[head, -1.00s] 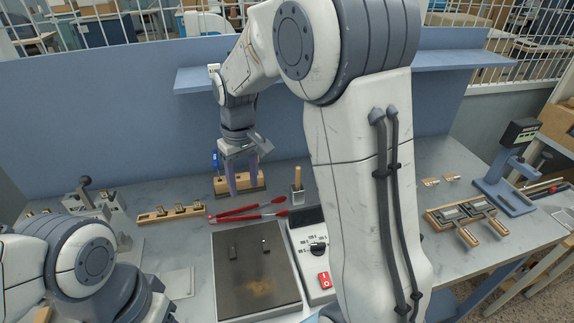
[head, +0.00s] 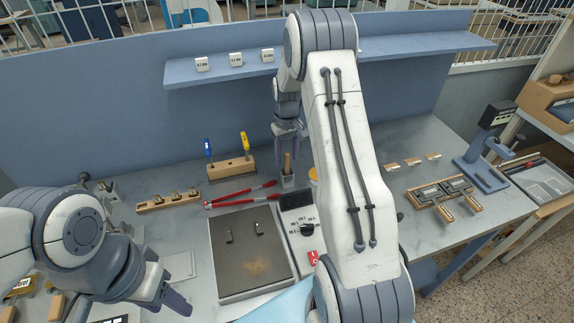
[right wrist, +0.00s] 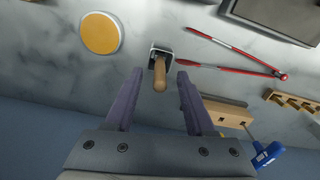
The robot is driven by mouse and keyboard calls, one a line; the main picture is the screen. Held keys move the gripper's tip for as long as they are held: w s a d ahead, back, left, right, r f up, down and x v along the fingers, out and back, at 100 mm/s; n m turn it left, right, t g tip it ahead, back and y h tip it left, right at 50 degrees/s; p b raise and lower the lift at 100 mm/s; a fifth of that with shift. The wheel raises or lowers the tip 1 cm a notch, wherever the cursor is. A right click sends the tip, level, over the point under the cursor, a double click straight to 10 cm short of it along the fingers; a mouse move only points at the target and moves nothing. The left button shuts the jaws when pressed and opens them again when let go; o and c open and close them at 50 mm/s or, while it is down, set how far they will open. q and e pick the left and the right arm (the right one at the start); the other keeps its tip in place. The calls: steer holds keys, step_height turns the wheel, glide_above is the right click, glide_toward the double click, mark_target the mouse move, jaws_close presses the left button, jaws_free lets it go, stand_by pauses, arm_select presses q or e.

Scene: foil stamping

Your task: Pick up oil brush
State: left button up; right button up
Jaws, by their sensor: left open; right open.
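The oil brush (head: 287,162) has a wooden handle and stands upright in a small metal holder (head: 287,180) on the table; its bristles are hidden. In the right wrist view the brush handle (right wrist: 160,76) points up toward my camera, out of its dark-edged holder (right wrist: 160,52). My right gripper (head: 287,140) is over the brush, its fingers pointing down. In the right wrist view it (right wrist: 158,73) is open, with one finger on each side of the handle and visible gaps to both. My left gripper (head: 176,302) is low at the front left, away from the brush, and holds nothing visible.
Red-handled tongs (head: 240,194) lie left of the holder. A wooden block (head: 231,169) with blue and yellow tools stands behind them. A round yellow-topped container (right wrist: 101,33) is beside the holder. A dark plate (head: 250,255) and a control box (head: 298,222) lie in front.

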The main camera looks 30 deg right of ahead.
steer(key=shift+f, duration=1.3)
jaws_close()
arm_select(q)
steer(key=shift+r, duration=0.55)
arm_select(e)
steer(key=shift+r, duration=0.1)
steer(key=shift+r, duration=0.25)
step_height(320, 180, up, 9)
steer(key=b, duration=0.2)
steer(key=shift+f+b, duration=0.2)
steer(key=shift+b, duration=0.1)
arm_select(q)
steer(key=shift+f, duration=1.45)
arm_select(e)
steer(key=shift+r, duration=0.4)
